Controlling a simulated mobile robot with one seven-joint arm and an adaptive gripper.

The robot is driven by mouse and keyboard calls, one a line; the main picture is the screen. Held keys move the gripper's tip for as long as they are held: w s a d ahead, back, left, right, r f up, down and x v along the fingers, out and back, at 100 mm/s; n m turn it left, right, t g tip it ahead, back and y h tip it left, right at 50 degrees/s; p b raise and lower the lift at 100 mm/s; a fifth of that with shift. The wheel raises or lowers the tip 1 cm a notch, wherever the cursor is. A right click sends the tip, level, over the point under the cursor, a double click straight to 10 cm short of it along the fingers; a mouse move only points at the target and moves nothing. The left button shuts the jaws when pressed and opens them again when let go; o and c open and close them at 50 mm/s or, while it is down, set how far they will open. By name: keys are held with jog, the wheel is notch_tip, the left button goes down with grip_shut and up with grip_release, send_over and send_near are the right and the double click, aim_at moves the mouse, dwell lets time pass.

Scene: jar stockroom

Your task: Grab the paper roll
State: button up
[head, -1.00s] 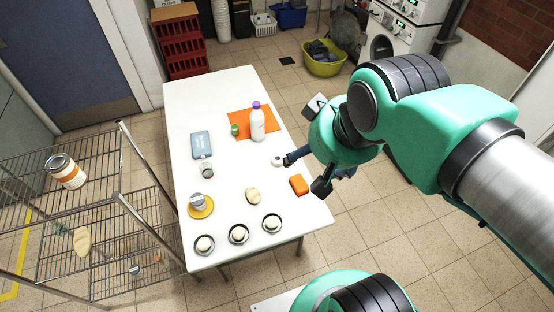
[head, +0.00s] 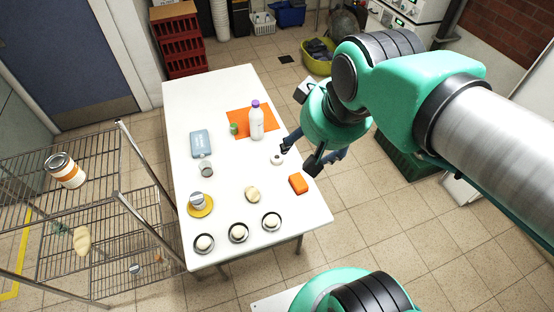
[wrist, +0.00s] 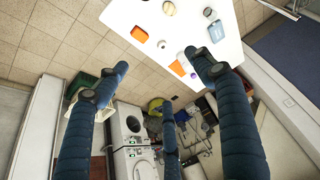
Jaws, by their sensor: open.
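The paper roll (head: 277,159) is a small white ring with a dark centre. It stands alone on the white table (head: 238,92) near its right edge. It also shows as a small pale spot in the wrist view (wrist: 161,44). My gripper (head: 302,154) is open and empty, just right of the roll in the head view and apart from it. In the wrist view the fingers (wrist: 160,66) are spread wide, with the roll showing beyond them.
An orange block (head: 298,184) lies near the roll. A white bottle (head: 256,122) with a purple cap stands on an orange mat. A bread roll (head: 252,195), several bowls and a blue box (head: 201,143) share the table. A wire rack (head: 90,150) stands at left.

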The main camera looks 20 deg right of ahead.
jog(key=w+d+f+g, duration=0.1)
jog(key=w+f+g, duration=0.15)
jog(key=w, duration=1.15)
jog(key=g+p, duration=0.3)
send_over(277, 157)
notch_tip(277, 157, down, 36)
jog(key=shift+f+n, duration=0.25)
jog(key=shift+n, duration=0.15)
jog(key=shift+f+b, duration=0.65)
jog(key=shift+f, duration=3.65)
jog(key=shift+f, duration=0.1)
